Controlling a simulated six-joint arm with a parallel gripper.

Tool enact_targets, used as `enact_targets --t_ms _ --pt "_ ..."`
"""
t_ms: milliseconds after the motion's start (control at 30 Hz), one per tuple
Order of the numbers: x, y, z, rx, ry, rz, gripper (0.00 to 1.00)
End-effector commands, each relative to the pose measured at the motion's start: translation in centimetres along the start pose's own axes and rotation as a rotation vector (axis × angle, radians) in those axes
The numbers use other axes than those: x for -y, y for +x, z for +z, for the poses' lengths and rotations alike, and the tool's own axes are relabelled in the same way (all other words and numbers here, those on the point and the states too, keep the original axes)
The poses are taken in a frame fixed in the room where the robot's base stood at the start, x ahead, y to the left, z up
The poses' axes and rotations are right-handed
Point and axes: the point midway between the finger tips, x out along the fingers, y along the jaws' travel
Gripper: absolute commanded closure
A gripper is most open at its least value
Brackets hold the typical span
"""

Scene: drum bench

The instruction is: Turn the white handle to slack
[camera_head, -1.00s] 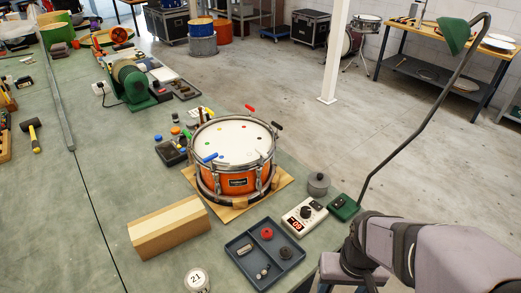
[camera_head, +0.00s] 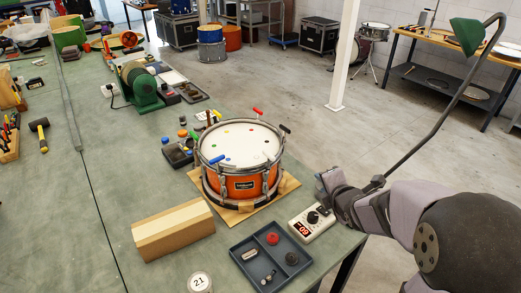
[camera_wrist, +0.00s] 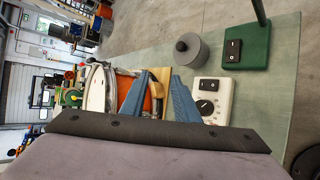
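The orange snare drum (camera_head: 240,184) stands on a wooden board on the bench, with small coloured dots on its white head. Around its rim I see a red handle (camera_head: 257,111), a black handle (camera_head: 285,129) and a blue handle (camera_head: 216,159). The drum's side also shows in the wrist view (camera_wrist: 152,100). My gripper (camera_head: 324,184) is in the air to the right of the drum, apart from it. In the wrist view its two blue fingers (camera_wrist: 157,82) are spread with nothing between them.
A white box with a dial and red display (camera_head: 311,222) and a dark tray (camera_head: 270,254) lie in front of the drum. A wooden block (camera_head: 172,229) lies front left.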

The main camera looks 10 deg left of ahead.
Motion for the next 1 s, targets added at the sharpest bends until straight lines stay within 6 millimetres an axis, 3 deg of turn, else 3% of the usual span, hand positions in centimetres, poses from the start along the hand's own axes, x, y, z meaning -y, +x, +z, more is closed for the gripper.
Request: enact_targets --t_ms 200,467,700,1000 --pt "-7.1 2.0 -2.5 -0.005 -0.608 0.338 0.72" --pt "-12.4 1.2 -6.0 0.103 -1.097 0.662 0.72" --pt "-11.3 1.5 -9.4 0.134 -1.290 0.811 0.72" --pt "-11.1 1.7 -10.5 0.128 -1.323 0.832 0.72"
